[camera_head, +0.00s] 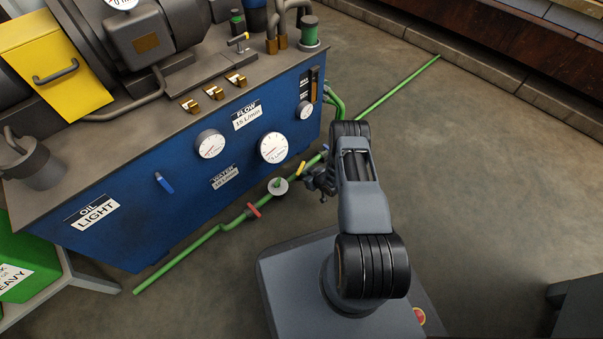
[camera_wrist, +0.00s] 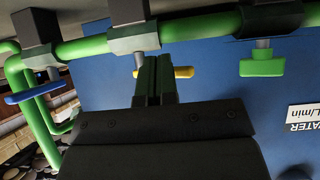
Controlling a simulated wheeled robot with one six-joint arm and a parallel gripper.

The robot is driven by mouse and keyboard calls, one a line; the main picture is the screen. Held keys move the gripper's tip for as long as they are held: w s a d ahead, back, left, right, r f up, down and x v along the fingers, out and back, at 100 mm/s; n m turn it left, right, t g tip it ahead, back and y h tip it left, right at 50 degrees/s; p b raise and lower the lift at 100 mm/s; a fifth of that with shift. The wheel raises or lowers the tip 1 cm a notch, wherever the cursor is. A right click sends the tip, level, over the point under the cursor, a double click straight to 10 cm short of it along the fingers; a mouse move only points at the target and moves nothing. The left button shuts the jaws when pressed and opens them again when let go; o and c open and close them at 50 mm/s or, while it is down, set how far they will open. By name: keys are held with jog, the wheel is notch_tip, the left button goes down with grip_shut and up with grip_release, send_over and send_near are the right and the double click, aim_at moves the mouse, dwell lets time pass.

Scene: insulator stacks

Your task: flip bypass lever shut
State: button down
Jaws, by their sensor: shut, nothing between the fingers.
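A green pipe runs along the front of the blue tank, with coloured valve levers on it. In the wrist view a yellow lever (camera_wrist: 182,72) lies crosswise behind my fingers, a blue lever (camera_wrist: 32,95) is at the left, and a green lever (camera_wrist: 262,66) is at the right. No label marks which one is the bypass lever. In the head view the yellow lever (camera_head: 301,168) and a red lever (camera_head: 253,210) show. My gripper (camera_wrist: 154,62) is shut and empty, its fingertips overlapping the yellow lever's middle. I cannot tell whether they touch it.
The blue tank (camera_head: 130,225) carries dials and labels on its front. The green pipe (camera_wrist: 84,49) and its grey valve bodies run just beyond my fingertips. Open concrete floor (camera_head: 470,180) lies to the right. A green box (camera_head: 25,265) stands at lower left.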

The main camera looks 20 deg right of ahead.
jog(key=shift+w+a, duration=0.6)
jog(key=shift+a, duration=0.2)
dwell(0.9)
jog(key=shift+s+d, duration=0.1)
jog(key=shift+d, duration=0.05)
jog(key=shift+s+d, duration=0.5)
jog(key=shift+d, duration=0.2)
jog(key=shift+s+d, duration=0.5)
jog(key=shift+d, duration=0.15)
jog(key=shift+s+d, duration=0.75)
jog(key=shift+d, duration=0.25)
jog(key=shift+s+d, duration=0.75)
jog(key=shift+d, duration=0.25)
